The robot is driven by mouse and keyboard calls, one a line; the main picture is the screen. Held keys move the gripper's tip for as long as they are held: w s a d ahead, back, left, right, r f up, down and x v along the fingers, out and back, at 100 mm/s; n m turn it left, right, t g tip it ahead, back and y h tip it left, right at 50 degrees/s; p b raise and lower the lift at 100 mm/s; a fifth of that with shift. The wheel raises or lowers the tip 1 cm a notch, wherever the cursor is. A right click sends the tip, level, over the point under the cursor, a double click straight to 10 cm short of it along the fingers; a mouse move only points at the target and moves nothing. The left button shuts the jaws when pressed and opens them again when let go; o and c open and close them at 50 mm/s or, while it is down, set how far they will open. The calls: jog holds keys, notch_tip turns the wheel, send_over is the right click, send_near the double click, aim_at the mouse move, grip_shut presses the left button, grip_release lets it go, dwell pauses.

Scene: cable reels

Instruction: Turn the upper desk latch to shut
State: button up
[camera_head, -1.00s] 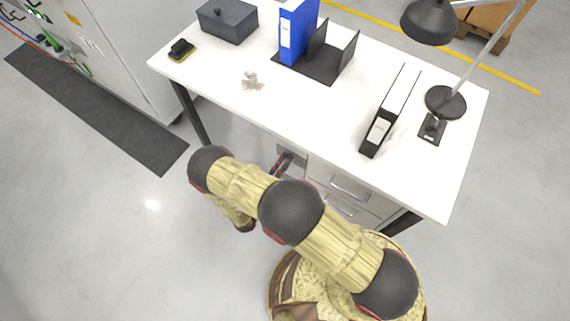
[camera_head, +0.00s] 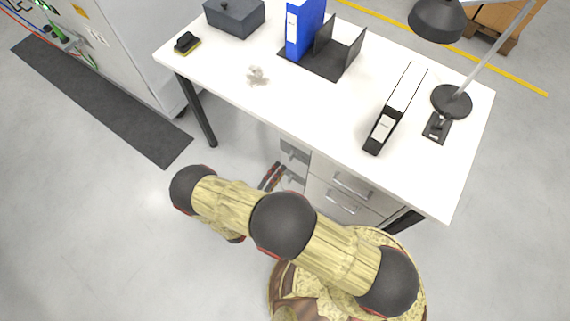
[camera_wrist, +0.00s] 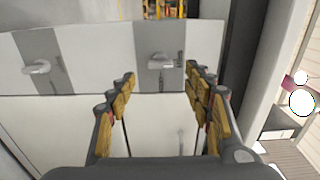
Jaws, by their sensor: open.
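The desk's cabinet (camera_head: 318,168) shows two grey latch plates on its left part, an upper plate (camera_head: 292,152) and a lower one partly behind my gripper. My gripper (camera_head: 271,176) is in front of them, apart from the upper plate. In the wrist view, my gripper (camera_wrist: 160,84) is open and empty, fingers on both sides. One silver latch handle (camera_wrist: 160,62) on a grey plate lies beyond the gap between the fingers. A second silver handle (camera_wrist: 37,67) is at the left. I cannot tell which of these is the upper latch.
The white desktop (camera_head: 330,110) overhangs the cabinet. It holds a black binder (camera_head: 383,128), a blue binder (camera_head: 303,28), a lamp (camera_head: 451,101) and a dark box (camera_head: 234,15). Drawers (camera_head: 350,187) are right of the latch plates.

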jog(key=shift+v, duration=2.55)
